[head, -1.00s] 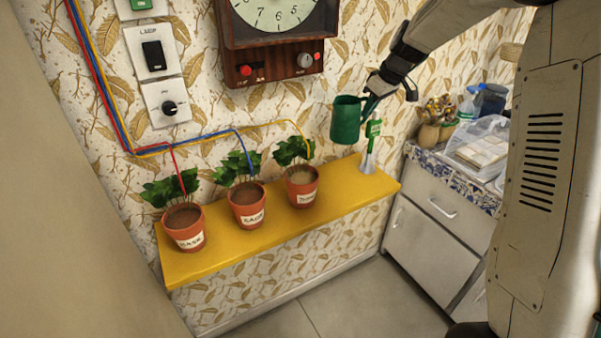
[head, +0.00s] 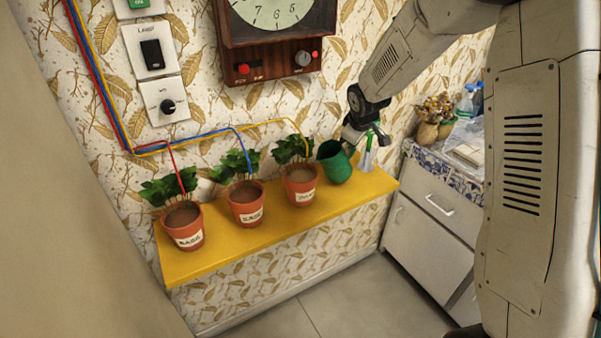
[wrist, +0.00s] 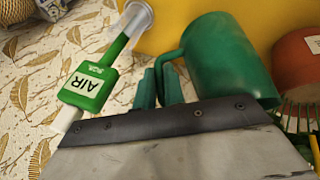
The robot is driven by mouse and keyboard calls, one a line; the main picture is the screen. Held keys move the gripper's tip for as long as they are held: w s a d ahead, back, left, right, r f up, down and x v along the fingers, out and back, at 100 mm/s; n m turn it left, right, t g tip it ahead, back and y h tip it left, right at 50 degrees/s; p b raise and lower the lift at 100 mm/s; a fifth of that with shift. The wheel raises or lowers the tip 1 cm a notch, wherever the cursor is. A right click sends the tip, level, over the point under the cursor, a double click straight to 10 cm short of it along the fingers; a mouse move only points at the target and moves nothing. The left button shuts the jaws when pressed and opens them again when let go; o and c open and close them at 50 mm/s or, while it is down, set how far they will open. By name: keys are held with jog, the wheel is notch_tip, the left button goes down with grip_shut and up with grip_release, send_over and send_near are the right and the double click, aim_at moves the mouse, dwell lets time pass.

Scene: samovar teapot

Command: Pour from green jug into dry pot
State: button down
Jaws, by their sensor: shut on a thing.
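My gripper (wrist: 162,88) is shut on the handle of the green jug (head: 337,166). The jug is low over the yellow shelf, tilted with its mouth toward the left; I cannot tell whether it touches the shelf. It fills the upper middle of the wrist view (wrist: 228,62). Just left of it in the head view stands the rightmost terracotta pot (head: 301,190), with a plant, a label and a yellow wire; its soil looks brown. This pot also shows at the wrist view's right edge (wrist: 298,62). I see no stream of water.
Two more labelled plant pots, the middle one (head: 247,207) and the left one (head: 185,230), stand on the yellow shelf (head: 280,236). A white cabinet (head: 432,225) is at right.

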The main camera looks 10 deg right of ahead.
aim_at(341, 144)
jog(key=shift+s+a+r+h, duration=0.15)
jog(key=shift+a+r+h, duration=0.25)
jog(key=shift+a+r, duration=0.05)
jog(key=a+r+h, duration=0.1)
jog(key=s+a+r+t+h, duration=0.1)
jog(key=r, duration=0.1)
jog(key=a+r+n+h, duration=0.1)
jog(key=r, duration=0.1)
jog(key=shift+s+a+r+t+p, duration=0.1)
jog(key=shift+s+a+t+p, duration=0.05)
jog(key=shift+t+p, duration=0.2)
jog(key=shift+s+a+t+h, duration=0.2)
jog(key=shift+a+t+h, duration=0.2)
jog(key=shift+h, duration=0.2)
jog(key=shift+r+n, duration=0.1)
jog(key=shift+n, duration=0.2)
jog(key=shift+s+a+r+t+h+p, duration=0.2)
jog(key=shift+a+r+t+h+p, duration=0.35)
jog(key=shift+p, duration=0.25)
jog(key=shift+s+a+r+h, duration=0.1)
jog(key=shift+a+r+h, duration=0.05)
jog(key=shift+r+h, duration=0.1)
jog(key=shift+p, duration=0.35)
jog(key=shift+s+a+r+n+t+h+p, duration=0.25)
jog(key=shift+a+r+n+t+h+p, duration=0.25)
jog(key=shift+p, duration=0.9)
jog(key=shift+s+a+r+p, duration=0.1)
jog(key=shift+s+a+p, duration=0.05)
jog(key=shift+a+p, duration=0.3)
